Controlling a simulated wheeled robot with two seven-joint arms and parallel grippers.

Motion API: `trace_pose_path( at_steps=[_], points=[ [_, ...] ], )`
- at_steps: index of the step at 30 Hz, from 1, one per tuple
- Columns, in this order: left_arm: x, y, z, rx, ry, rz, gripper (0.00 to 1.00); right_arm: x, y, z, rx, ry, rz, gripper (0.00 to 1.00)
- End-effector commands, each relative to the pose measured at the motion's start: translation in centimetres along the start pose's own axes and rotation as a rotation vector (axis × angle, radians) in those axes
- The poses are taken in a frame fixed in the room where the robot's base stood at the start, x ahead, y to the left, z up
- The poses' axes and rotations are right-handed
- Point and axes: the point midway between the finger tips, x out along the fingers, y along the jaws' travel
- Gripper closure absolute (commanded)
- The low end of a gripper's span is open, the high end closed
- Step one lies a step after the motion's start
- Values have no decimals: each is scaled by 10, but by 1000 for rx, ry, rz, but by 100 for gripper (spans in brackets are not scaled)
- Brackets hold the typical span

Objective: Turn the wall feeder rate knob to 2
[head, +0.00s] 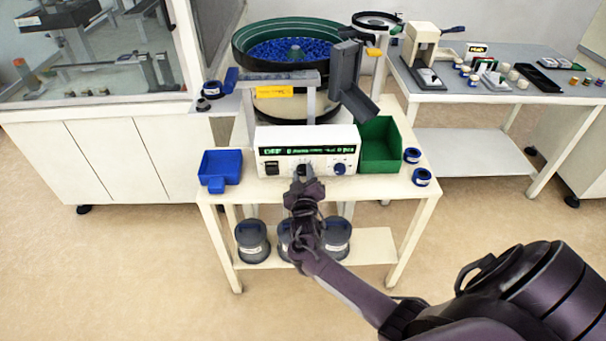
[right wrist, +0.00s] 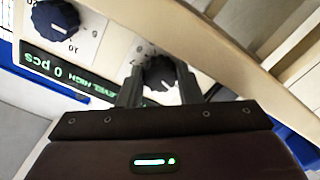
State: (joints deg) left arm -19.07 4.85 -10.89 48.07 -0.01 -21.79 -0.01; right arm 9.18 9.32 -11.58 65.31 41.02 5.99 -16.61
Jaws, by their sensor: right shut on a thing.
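The feeder control box (head: 307,150) is white with a lit green display and stands at the front of the white table. A small dark knob (right wrist: 160,72) sits on its front panel, with a white pointer line and a printed dial partly hidden by my fingers. My right gripper (head: 304,178) is at this knob; in the right wrist view its two fingers (right wrist: 158,84) are on either side of it, shut on it. The knob's exact setting cannot be read. A larger blue knob (head: 340,168) sits to its right, and it also shows in the right wrist view (right wrist: 55,20). My left gripper is not in view.
A bowl feeder (head: 290,28) with blue parts stands behind the box. A green bin (head: 381,148) is at the box's right, a blue bin (head: 220,166) at its left. Blue-rimmed rolls (head: 421,177) lie at the table's right edge. Grey canisters (head: 252,240) stand on the lower shelf.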

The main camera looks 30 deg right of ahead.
Motion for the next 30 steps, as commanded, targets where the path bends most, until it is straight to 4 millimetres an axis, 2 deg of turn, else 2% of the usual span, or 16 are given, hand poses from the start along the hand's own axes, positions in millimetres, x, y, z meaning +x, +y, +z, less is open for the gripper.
trace_pose_path(
  at_steps=[11,12,17,26,30],
  points=[
    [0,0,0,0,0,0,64,-1,-1,1,-5,-2,-2,91],
    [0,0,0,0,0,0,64,-1,-1,1,-5,-2,-2,67],
    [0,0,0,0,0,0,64,0,-1,1,-4,-1,-2,46],
    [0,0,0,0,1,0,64,-2,0,0,-3,-1,-1,46],
    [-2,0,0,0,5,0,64,-18,-1,0,-3,-1,-3,46]
  ],
)
